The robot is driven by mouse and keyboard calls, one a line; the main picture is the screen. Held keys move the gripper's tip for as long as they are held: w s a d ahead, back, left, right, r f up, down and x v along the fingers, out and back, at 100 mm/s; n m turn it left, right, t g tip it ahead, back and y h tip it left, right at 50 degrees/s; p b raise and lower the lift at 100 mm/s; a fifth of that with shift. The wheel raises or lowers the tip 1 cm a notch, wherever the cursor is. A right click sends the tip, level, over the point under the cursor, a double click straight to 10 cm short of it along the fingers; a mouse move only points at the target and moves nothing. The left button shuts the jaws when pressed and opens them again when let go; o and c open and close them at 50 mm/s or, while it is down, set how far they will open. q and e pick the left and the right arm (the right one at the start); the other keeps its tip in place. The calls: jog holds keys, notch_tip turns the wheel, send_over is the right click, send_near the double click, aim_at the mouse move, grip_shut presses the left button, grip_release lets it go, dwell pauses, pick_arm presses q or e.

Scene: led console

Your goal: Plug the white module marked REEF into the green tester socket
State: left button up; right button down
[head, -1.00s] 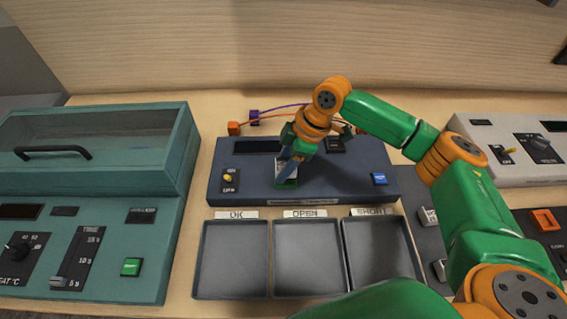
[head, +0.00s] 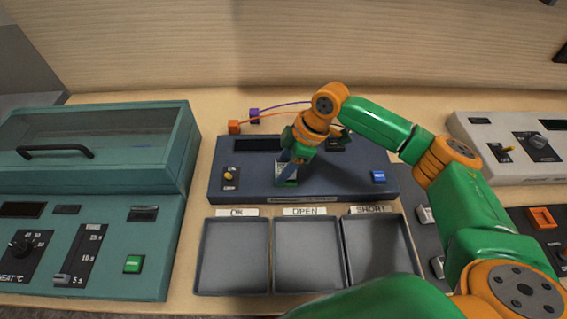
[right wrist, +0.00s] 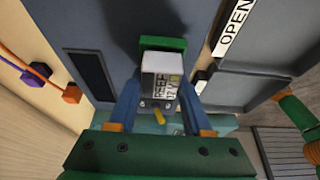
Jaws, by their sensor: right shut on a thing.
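My right gripper (head: 285,170) is shut on the white module, above the dark blue tester. In the right wrist view the white module (right wrist: 161,78) shows the letters REEF 12 V between the two blue fingers of the gripper (right wrist: 160,100). Its far end is at the green socket (right wrist: 163,44); I cannot tell whether it is fully seated. In the head view the green socket (head: 287,183) is mostly hidden by the fingers and module. My left gripper is not in view.
The tester (head: 340,175) has a toggle switch (head: 229,176) and a blue button (head: 378,177). Empty trays marked OK (head: 232,258), OPEN (head: 308,258) and SHORT (head: 383,250) lie in front. A teal oven (head: 100,240) stands left; a white console (head: 490,130) stands right.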

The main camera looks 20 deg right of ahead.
jog(key=shift+s+f, duration=0.1)
jog(key=shift+s, duration=0.05)
dwell(0.4)
jog(key=shift+s+f, duration=0.1)
jog(key=shift+f, duration=0.1)
